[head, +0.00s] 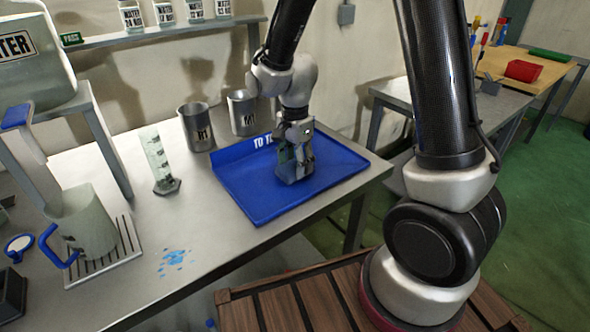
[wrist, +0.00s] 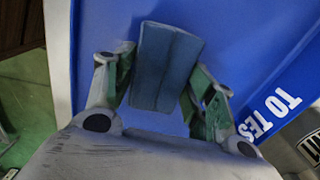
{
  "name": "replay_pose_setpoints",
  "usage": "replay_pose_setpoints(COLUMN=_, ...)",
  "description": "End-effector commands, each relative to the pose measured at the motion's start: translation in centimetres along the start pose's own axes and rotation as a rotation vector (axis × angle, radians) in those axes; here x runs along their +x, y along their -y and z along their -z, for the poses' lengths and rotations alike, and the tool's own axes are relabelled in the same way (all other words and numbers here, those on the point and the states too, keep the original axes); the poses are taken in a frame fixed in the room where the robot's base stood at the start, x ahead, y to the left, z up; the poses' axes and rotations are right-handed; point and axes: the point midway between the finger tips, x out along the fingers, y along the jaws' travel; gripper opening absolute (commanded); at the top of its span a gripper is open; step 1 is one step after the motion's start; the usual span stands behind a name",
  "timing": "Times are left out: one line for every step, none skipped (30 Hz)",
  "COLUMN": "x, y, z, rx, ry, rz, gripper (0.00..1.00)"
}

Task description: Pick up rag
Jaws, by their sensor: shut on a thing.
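The rag (wrist: 165,62) is a folded grey-blue block between the two fingers of my gripper (wrist: 158,82) in the wrist view. My gripper is shut on it. In the head view my gripper (head: 293,170) points down over the blue tray (head: 255,207), and the rag is hard to tell apart from the fingers. The tray also fills much of the wrist view (wrist: 245,40), behind the rag. I cannot tell whether the rag touches the tray floor.
Two metal beakers (head: 196,128) stand behind the tray, and a graduated cylinder (head: 160,165) stands to its left. A large pitcher (head: 85,225) sits on a drain grate at left. A blue spill (head: 175,258) lies on the table (head: 205,235), which is otherwise clear nearby.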

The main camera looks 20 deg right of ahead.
Motion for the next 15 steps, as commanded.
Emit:
replay_pose_setpoints(x=0.0, y=0.0, z=0.0, rx=0.000, ry=0.000, rz=0.000, gripper=0.32)
replay_pose_setpoints(x=0.0, y=0.0, z=0.0, rx=0.000, ry=0.000, rz=0.000, gripper=0.31)
replay_pose_setpoints(x=0.0, y=0.0, z=0.0, rx=0.000, ry=0.000, rz=0.000, gripper=0.31)
replay_pose_setpoints(x=0.0, y=0.0, z=0.0, rx=0.000, ry=0.000, rz=0.000, gripper=0.31)
replay_pose_setpoints(x=0.0, y=0.0, z=0.0, rx=0.000, ry=0.000, rz=0.000, gripper=0.31)
replay_pose_setpoints(x=-0.1, y=0.0, z=0.0, rx=0.000, ry=0.000, rz=0.001, gripper=0.31)
replay_pose_setpoints(x=-0.3, y=0.0, z=0.0, rx=0.000, ry=0.000, rz=0.001, gripper=0.31)
replay_pose_setpoints(x=-0.5, y=0.1, z=0.0, rx=0.000, ry=0.000, rz=0.002, gripper=0.31)
replay_pose_setpoints(x=-1.0, y=0.1, z=0.0, rx=0.000, ry=0.000, rz=0.004, gripper=0.31)
replay_pose_setpoints(x=-1.4, y=0.1, z=0.0, rx=0.000, ry=0.000, rz=0.004, gripper=0.31)
replay_pose_setpoints(x=-1.9, y=0.1, z=0.0, rx=0.000, ry=0.000, rz=0.004, gripper=0.31)
replay_pose_setpoints(x=-2.8, y=0.1, z=0.0, rx=0.000, ry=0.000, rz=0.006, gripper=0.31)
replay_pose_setpoints(x=-3.4, y=0.1, z=0.0, rx=0.000, ry=0.000, rz=0.006, gripper=0.31)
replay_pose_setpoints(x=-4.2, y=0.1, z=0.0, rx=0.000, ry=0.000, rz=0.007, gripper=0.31)
replay_pose_setpoints(x=-5.0, y=0.1, z=0.0, rx=0.000, ry=0.000, rz=0.006, gripper=0.31)
